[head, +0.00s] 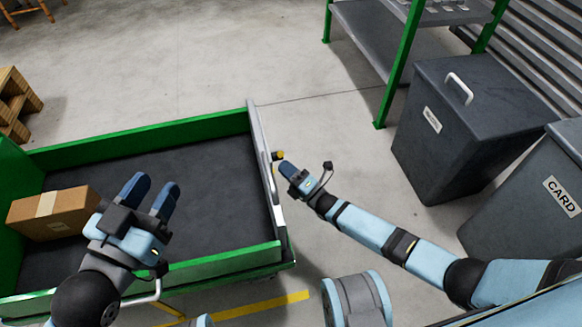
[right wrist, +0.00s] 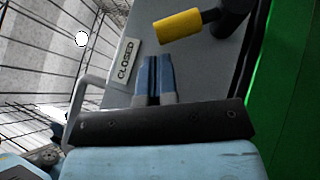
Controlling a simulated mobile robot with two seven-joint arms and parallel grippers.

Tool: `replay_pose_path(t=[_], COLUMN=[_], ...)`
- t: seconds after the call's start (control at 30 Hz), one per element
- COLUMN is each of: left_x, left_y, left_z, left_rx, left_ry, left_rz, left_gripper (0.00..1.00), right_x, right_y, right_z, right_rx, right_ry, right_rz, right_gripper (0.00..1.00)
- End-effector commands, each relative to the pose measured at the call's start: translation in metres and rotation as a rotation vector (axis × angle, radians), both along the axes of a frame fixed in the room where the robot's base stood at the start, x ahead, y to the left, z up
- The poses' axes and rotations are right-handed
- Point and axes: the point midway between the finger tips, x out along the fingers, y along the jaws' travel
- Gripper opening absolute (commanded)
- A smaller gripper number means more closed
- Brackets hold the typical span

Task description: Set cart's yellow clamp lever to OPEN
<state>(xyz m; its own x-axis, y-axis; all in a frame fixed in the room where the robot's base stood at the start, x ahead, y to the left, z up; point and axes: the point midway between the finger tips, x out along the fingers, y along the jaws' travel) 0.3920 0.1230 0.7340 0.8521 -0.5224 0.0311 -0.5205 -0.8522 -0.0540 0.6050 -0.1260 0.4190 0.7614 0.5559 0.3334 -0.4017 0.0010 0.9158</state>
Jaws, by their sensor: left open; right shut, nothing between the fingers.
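The yellow clamp lever (head: 279,155) sticks out from the outer face of the cart's (head: 262,150) grey end panel. In the right wrist view the yellow grip (right wrist: 180,25) sits on a black arm that runs right to a dark pivot. A white CLOSED label (right wrist: 124,60) is on the grey panel, left of and below the grip. No OPEN label shows. My right gripper (head: 284,167) is shut and empty beside the lever; its fingertips (right wrist: 153,60) appear just below the yellow grip with a small gap. My left gripper (head: 157,187) is open and empty above the cart bed.
A cardboard box (head: 52,212) lies in the cart's left part. Dark bins (head: 455,130) and a green-framed shelf (head: 362,45) stand at right. Wire mesh (right wrist: 50,40) shows left in the wrist view.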

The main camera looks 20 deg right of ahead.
Motion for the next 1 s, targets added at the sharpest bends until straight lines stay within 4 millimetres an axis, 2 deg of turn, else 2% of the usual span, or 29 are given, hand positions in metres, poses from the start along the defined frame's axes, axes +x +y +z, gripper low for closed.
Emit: replay_pose_path(t=[0.57, 0.8, 1.0], left_x=[-0.0012, -0.0017, -0.0086], left_y=[0.0004, -0.0007, -0.0035], left_z=[-0.0015, 0.0074, 0.0002], left_rx=[-0.005, -0.02, -0.053], left_ry=[0.02, 0.045, 0.109], left_rz=[-0.001, -0.007, -0.008], left_gripper=[0.43, 0.43, 0.43], right_x=[-0.0005, 0.0002, 0.001], right_y=[0.0044, 0.0042, 0.0043], right_z=[0.0034, 0.0096, 0.0104], right_rx=[0.0, 0.0, 0.0], right_ry=[0.0, 0.036, 0.068], right_rz=[0.0, -0.001, 0.0], right_gripper=[0.0, 0.0, 0.0])
